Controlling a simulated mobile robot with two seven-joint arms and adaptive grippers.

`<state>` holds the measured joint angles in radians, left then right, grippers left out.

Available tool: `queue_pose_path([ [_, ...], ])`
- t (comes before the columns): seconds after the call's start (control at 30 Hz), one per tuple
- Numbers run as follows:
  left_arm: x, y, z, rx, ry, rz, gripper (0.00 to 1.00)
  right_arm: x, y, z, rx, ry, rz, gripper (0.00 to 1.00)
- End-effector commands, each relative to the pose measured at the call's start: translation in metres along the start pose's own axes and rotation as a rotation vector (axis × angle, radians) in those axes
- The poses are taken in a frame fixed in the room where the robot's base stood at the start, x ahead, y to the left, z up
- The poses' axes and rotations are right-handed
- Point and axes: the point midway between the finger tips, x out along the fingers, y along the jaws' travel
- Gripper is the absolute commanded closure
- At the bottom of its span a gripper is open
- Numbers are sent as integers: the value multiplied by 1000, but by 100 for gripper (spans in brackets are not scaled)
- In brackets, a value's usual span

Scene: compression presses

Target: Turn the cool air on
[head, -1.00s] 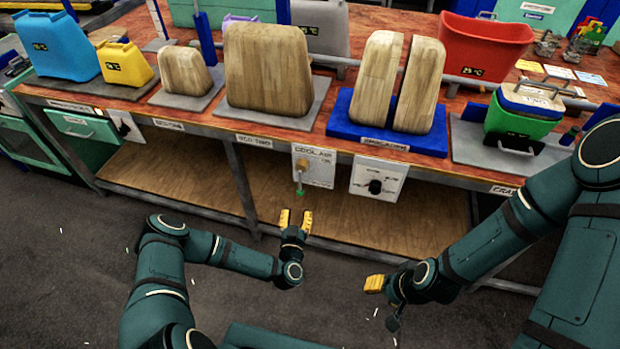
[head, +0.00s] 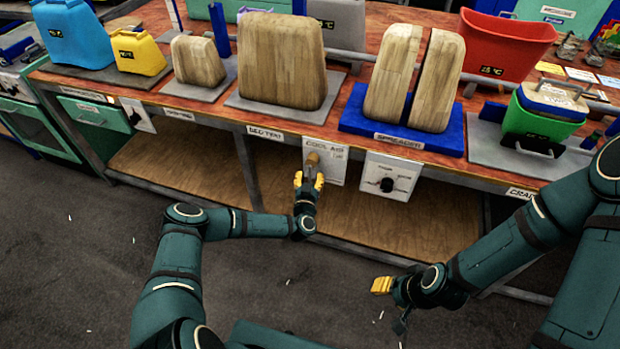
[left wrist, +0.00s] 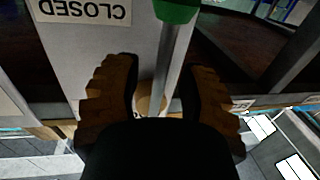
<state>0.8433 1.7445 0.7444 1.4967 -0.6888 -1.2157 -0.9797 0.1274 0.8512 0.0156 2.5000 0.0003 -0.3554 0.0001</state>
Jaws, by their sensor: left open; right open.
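The cool air panel (head: 338,165) is a white plate under the front edge of the table, with a brass valve (head: 313,160) on it. My left gripper (head: 309,178) is open right in front of the valve. In the left wrist view, the valve's metal lever (left wrist: 175,50) runs between the two open fingers (left wrist: 160,75) and ends in a green tip (left wrist: 176,10). A label reading CLOSED (left wrist: 82,10) shows upside down beside the lever. I cannot tell whether a finger touches the lever. My right gripper (head: 382,285) is open and empty, low and away from the table.
A white panel with a black knob (head: 387,184) is just right of the cool air panel. Wooden blocks on a blue base (head: 400,135) and a red bin (head: 505,45) stand on the table above. A wooden lower shelf (head: 400,225) lies below.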

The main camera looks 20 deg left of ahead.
Motion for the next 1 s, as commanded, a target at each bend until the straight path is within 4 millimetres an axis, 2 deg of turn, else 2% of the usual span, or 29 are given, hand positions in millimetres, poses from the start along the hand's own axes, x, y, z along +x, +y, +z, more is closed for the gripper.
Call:
queue_pose_path([
  [0.37,6,0,0,-1,-1,0,59,1,0,0,0,1,0,53],
  [0.4,5,0,0,-1,-1,0,66,1,0,0,0,1,0,53],
  [0.5,5,0,0,-1,-1,0,100,1,0,0,0,1,0,53],
  [0.8,4,0,0,-7,-2,0,100,0,0,0,0,1,0,53],
  [1.0,-8,1,-2,-59,-14,0,100,-6,-2,0,0,-2,0,53],
])
